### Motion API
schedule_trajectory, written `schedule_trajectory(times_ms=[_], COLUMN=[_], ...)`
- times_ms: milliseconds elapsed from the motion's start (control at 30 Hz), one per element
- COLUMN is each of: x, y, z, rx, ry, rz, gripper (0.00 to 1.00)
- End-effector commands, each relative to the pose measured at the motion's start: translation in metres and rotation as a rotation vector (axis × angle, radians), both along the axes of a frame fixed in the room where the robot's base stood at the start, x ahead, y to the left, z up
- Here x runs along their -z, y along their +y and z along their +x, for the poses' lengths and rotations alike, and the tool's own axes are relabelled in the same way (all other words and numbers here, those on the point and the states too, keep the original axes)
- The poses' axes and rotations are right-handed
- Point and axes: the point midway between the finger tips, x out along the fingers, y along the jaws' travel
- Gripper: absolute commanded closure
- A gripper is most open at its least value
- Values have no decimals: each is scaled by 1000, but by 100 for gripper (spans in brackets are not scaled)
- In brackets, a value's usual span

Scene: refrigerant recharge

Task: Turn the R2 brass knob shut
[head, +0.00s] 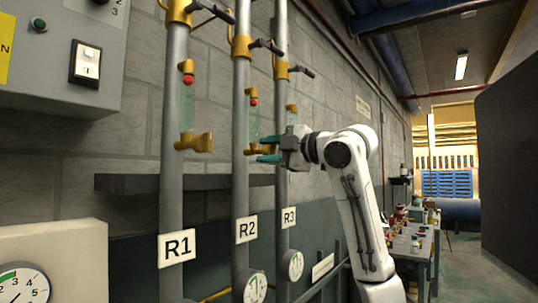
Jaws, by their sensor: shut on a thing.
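Three grey vertical pipes carry white labels R1 (177,247), R2 (246,229) and R3 (289,217). The R2 brass knob (265,149) sits on a brass fitting beside the R2 pipe, below a sight glass. My gripper (268,149) comes from the right, with its teal fingers above and below this knob, shut on it. The fingers partly cover the knob, so its turn angle cannot be read. The R1 brass knob (203,142) is to the left, clear of my gripper. The R3 knob is hidden behind my gripper.
Brass valves with dark levers (265,44) are higher on the pipes. A dark shelf (140,184) and round gauges (254,288) are near the pipes. A grey control box (60,60) is upper left. A cluttered bench (412,238) stands behind my arm; open floor lies right.

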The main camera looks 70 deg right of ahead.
Motion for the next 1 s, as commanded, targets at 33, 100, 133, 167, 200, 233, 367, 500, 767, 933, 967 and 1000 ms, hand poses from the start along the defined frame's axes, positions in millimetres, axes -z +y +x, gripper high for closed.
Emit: schedule_trajectory(times_ms=[33,100,133,167,200,233,367,500,767,933,967,1000], x=[1,1,1,1,1,2,2,2,2,2,2,3], y=[1,1,1,1,1,1,1,1,1,1,1,1], z=[0,0,0,0,0,0,0,0,1,1,1,1], rx=[-1,-1,-2,-2,-2,-2,-2,-2,-3,-4,-4,-4], ry=[9,20,24,28,33,36,48,56,60,61,61,61], rz=[-34,-80,-97,-114,-133,-148,-194,-225,-242,-241,-241,-241], gripper=[92,92,92,92,92,92,92,92,92,92,92,92])
